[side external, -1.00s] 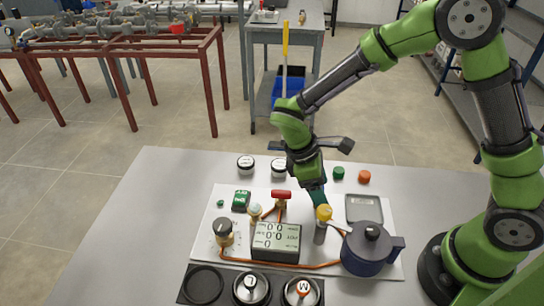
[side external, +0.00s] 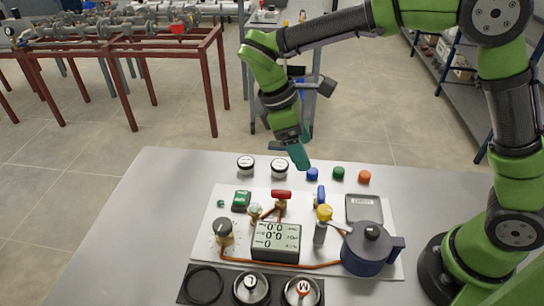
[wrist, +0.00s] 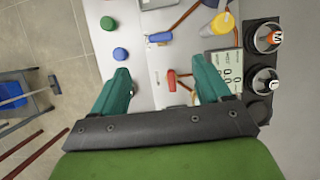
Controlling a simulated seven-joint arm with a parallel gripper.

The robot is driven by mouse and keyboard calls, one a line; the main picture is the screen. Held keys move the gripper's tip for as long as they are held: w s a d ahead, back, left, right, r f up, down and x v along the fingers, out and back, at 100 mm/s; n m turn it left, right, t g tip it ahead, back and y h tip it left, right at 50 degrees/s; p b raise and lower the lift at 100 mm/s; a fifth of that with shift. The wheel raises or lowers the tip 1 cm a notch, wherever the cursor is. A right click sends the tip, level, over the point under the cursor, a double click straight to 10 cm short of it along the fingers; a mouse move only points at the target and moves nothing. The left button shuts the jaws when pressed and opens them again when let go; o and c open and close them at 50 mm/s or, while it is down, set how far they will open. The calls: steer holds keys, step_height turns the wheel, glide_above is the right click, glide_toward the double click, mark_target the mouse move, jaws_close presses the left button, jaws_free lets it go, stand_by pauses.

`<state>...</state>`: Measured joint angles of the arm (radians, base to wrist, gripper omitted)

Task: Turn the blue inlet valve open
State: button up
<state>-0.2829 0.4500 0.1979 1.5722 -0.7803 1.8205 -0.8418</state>
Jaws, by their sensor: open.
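The blue inlet valve handle (side external: 321,195) stands on the white board, behind the yellow-topped fitting. In the wrist view the blue handle (wrist: 160,37) lies crosswise in the picture, beyond my fingertips. The red valve handle (side external: 281,194) is to its left in the side view. In the wrist view the red handle (wrist: 171,80) points along the picture's height, roughly at right angles to the blue one. My gripper (side external: 301,160) is open and empty, raised above the table's back part. Its teal fingers (wrist: 162,66) are spread wide and apart from both handles.
A blue cap (side external: 312,174), a green cap (side external: 338,173) and an orange cap (side external: 364,177) stand behind the board. A dark blue pot (side external: 367,253), a display box (side external: 276,241) and the yellow-topped fitting (side external: 323,213) crowd the front. The table's left side is clear.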

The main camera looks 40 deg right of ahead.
steer(key=v, duration=0.4)
steer(key=s+d+r+m+t+y, duration=0.2)
steer(key=s+d+m+t, duration=0.3)
steer(key=s+m, duration=0.1)
steer(key=s+d+r+m+t+y, duration=0.2)
steer(key=s+d+m+t+y, duration=0.1)
steer(key=s+d+m+t, duration=0.2)
steer(key=shift+s+d+r+m, duration=0.35)
steer(key=shift+s+d+m, duration=0.3)
steer(key=shift+s+m, duration=0.45)
